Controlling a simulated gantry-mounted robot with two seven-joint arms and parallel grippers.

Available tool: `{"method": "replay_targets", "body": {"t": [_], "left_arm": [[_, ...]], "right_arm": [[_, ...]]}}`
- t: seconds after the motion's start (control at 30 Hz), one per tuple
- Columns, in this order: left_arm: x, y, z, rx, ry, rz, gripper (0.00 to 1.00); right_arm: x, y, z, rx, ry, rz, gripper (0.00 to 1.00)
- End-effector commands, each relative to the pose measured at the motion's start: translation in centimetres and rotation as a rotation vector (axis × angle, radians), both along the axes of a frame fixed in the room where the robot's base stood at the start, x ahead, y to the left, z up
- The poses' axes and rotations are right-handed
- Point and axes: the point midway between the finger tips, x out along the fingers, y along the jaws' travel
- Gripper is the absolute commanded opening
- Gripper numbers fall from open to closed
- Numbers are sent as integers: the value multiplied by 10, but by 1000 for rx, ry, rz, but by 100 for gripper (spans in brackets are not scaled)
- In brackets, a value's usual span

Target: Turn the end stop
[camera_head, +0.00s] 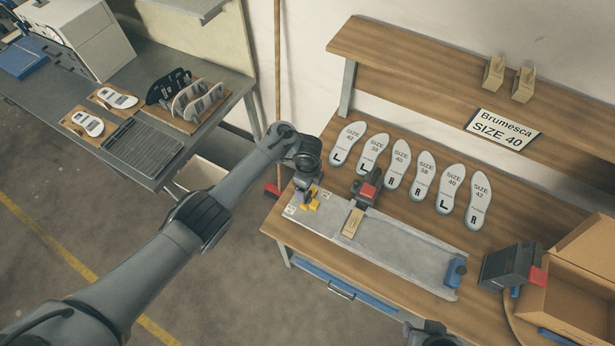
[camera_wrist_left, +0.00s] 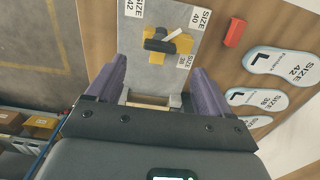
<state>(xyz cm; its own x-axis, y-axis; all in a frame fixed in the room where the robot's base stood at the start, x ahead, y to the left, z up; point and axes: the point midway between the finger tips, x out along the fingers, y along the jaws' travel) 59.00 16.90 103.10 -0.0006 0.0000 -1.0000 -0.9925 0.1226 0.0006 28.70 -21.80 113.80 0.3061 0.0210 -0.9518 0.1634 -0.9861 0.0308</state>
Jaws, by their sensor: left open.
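The end stop is a yellow piece with a dark bar across it, on the left end of the grey metal plate (camera_head: 400,254). The end stop (camera_wrist_left: 168,42) shows clearly in the wrist view, among the SIZE 42, 40 and 38 labels. In the head view the yellow end stop (camera_head: 313,205) is partly hidden by my left gripper (camera_head: 306,193). In the wrist view my left gripper (camera_wrist_left: 160,70) is open, its purple-grey fingers apart. The end stop appears ahead of the gap between them; I cannot tell whether they touch it. My right gripper's fingers are out of view.
A red-topped clamp (camera_head: 367,190) and wooden block (camera_head: 352,223) stand close right of the gripper. Insoles (camera_head: 397,165) line the bench behind the plate. A blue stop (camera_head: 455,272), a dark device (camera_head: 508,263) and a cardboard box (camera_head: 580,290) are at the right. A red block (camera_wrist_left: 234,32) lies beside the plate.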

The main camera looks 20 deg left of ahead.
Motion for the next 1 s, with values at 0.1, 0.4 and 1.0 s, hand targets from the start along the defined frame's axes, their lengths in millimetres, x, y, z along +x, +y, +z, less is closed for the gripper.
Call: {"method": "replay_targets", "body": {"t": [0.1,0.4,1.0], "left_arm": [[1,0,18,-1,-1,-1,81],[0,0,33,-1,-2,0,81],[-27,0,6,0,53,0,81]], "right_arm": [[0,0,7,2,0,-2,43],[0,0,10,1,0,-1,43],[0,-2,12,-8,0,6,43]]}}
